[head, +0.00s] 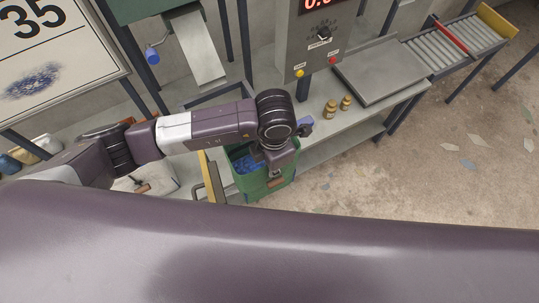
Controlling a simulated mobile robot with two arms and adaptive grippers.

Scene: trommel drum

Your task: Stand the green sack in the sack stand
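The green sack (248,184) is upright and open at the top, with blue pieces (247,163) inside. It is beside the grey bench's left end. My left arm comes in from the left, and its gripper (276,172) points down at the sack's right rim. The wrist hides the fingers and part of the sack, so whether they are closed on the rim cannot be told. A dark frame (217,95) under the chute may be part of the sack stand; my arm covers what is below it. My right gripper is not in view.
A sloping metal chute (196,48) hangs at the back. A grey control box (318,45) stands behind the bench (345,132), which bears two small brown jars (338,107) and a flat scale plate (379,72). A roller conveyor (462,45) is at right. The right floor has scattered shards.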

